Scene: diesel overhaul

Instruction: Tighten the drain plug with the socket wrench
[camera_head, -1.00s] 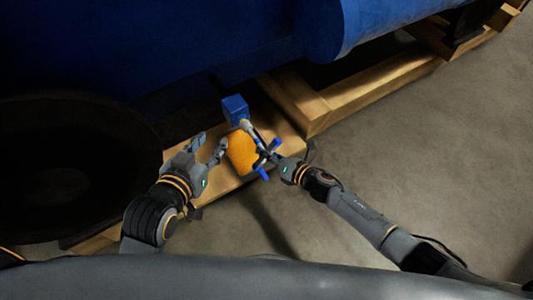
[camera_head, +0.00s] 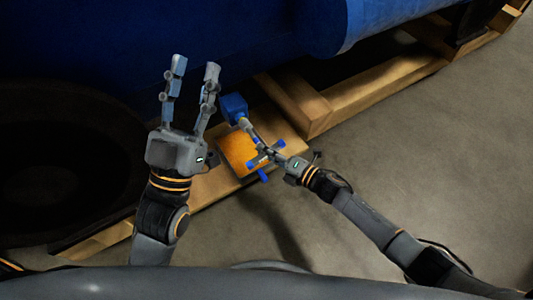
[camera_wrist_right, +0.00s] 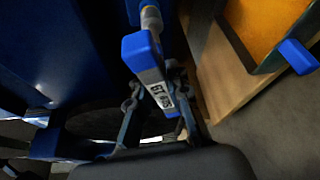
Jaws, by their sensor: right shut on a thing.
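The socket wrench (camera_head: 258,137) runs from my right gripper (camera_head: 268,156) up to a blue block (camera_head: 234,107) under the engine. In the right wrist view its blue labelled end (camera_wrist_right: 148,62) lies between the fingers of my right gripper (camera_wrist_right: 158,95), which is shut on it. Its silver socket part (camera_wrist_right: 151,19) points at blue metal at the top. The drain plug itself cannot be made out; the socket end and block hide that spot. My left gripper (camera_head: 194,66) is open and empty, fingers spread toward the engine, left of the block.
An orange tray (camera_head: 238,152) with a dark rim and a blue handle (camera_wrist_right: 298,57) lies below the wrench on the wooden pallet (camera_head: 313,108). The blue engine (camera_head: 240,40) fills the back. A dark round wheel-like shape stands at left. The concrete floor at right is clear.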

